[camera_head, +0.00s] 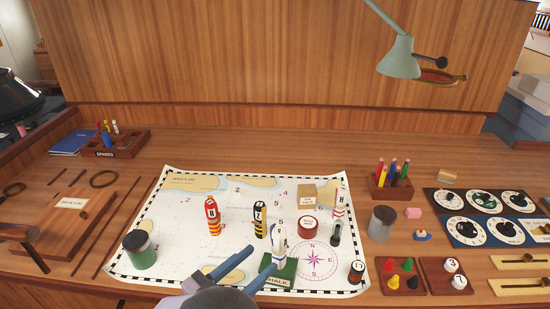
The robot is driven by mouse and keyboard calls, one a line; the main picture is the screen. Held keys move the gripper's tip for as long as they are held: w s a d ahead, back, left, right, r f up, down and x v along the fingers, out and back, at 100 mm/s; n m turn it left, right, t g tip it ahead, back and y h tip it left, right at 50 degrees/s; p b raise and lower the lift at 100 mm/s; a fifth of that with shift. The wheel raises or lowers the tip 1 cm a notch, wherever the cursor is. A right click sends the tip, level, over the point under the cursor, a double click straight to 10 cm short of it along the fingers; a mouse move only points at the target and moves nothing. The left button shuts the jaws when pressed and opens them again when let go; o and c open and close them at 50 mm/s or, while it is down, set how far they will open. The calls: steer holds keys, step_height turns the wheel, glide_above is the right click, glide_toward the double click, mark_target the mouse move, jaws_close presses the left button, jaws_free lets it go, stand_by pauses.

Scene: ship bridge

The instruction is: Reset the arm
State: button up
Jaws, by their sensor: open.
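My gripper (264,257) reaches in from the bottom middle of the view. Its two blue-grey fingers are apart over the lower middle of the paper sea chart (180,250). A white figure with dark marks (279,240) stands just beyond the fingertips, by a green block marked as chalk (284,278). Whether a fingertip touches either one, I cannot tell. Nothing shows held between the fingers. The grey rounded wrist hides part of the chart's near edge.
Right are a pencil holder (391,187), a grey can (381,224) and dial panels (484,203). A lamp (399,58) hangs above. The desk's back strip is mostly clear.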

steer(key=w+a+f+n+g+y, duration=0.1)
steer(key=w+a+f+g+y, duration=0.1)
steer(key=w+y, duration=0.35)
steer(key=w+a+f+g+y, duration=0.1)
steer(key=w+a+y, duration=0.2)
steer(key=w+y, duration=0.25)
steer(key=s+d+n+g+y, duration=0.1)
steer(key=s+d+g+y, duration=0.1)
steer(key=s+g+y, duration=0.5)
steer(key=s+d+f+n+g+h, duration=0.1)
steer(key=s+d+f+n+h, duration=0.1)
steer(key=s+d, duration=0.3)
steer(key=s+d+f+n+g+h, duration=0.1)
steer(key=s+d, duration=0.4)
steer(key=d, duration=0.7)
steer(key=s+d+f+n+g+h, duration=0.2)
steer(key=s+d+f+h, duration=0.1)
steer(key=d, duration=0.5)
steer(key=s+h, duration=0.1)
steer(key=s, duration=0.1)
steer(key=shift+s+d+f+n, duration=0.2)
steer(key=shift+s+f+n, duration=0.1)
